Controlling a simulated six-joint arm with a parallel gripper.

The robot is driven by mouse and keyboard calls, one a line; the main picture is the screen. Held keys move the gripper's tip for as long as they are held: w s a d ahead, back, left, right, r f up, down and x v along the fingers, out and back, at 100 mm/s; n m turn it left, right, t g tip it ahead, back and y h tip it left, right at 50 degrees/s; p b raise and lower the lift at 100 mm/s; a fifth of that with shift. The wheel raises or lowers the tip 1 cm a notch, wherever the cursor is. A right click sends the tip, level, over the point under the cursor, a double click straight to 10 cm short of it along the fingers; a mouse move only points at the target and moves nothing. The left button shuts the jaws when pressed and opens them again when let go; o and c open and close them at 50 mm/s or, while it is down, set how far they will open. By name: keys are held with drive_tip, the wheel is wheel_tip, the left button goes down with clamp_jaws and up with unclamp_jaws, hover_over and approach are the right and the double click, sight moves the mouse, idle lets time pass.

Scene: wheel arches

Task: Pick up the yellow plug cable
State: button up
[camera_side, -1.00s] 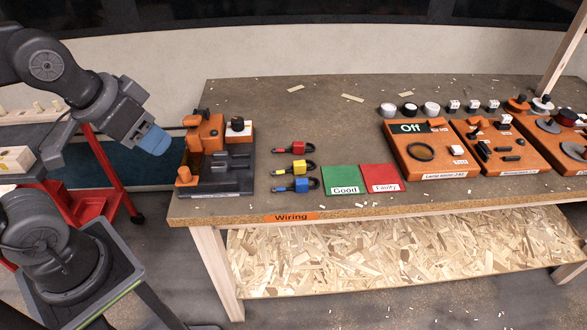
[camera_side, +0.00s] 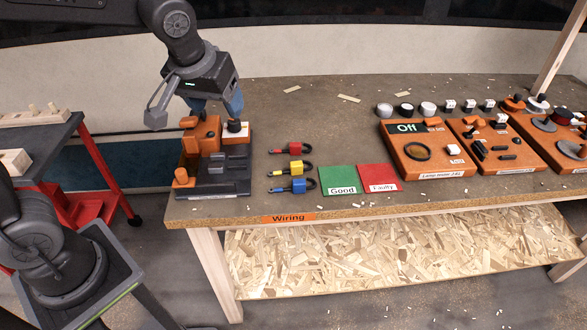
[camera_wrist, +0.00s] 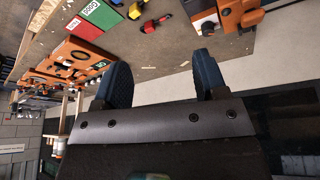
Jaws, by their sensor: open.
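The yellow plug cable (camera_side: 296,168) lies on the table between the red plug cable (camera_side: 296,149) above it and the blue plug cable (camera_side: 299,186) below it. It also shows near the top of the wrist view (camera_wrist: 148,27), beside the red one (camera_wrist: 135,9). My gripper (camera_side: 215,103) is open and empty. It is above the orange and black device, up and left of the yellow plug cable and well apart from it. Its two blue fingers (camera_wrist: 161,82) stand wide apart in the wrist view.
The orange and black device (camera_side: 218,178) stands at the table's left end, left of the cables. A green Good card (camera_side: 338,178) and a red Faulty card (camera_side: 379,176) lie right of the cables. Orange panels (camera_side: 428,165) stand farther right. Bare table lies behind the cables.

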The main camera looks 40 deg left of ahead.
drive_tip(key=w+d+f+n+y, duration=0.1)
drive_tip(key=w+d+f+n, duration=0.2)
drive_tip(key=w+f, duration=0.45)
drive_tip(key=n+g+y, duration=0.1)
drive_tip(key=n, duration=0.1)
approach(297, 163)
drive_tip(key=f, duration=0.2)
drive_tip(key=a+f, duration=0.1)
drive_tip(key=shift+w+n, duration=0.3)
drive_tip(key=shift+x, duration=3)
drive_tip(key=c, duration=1)
drive_tip(key=shift+r, duration=0.1)
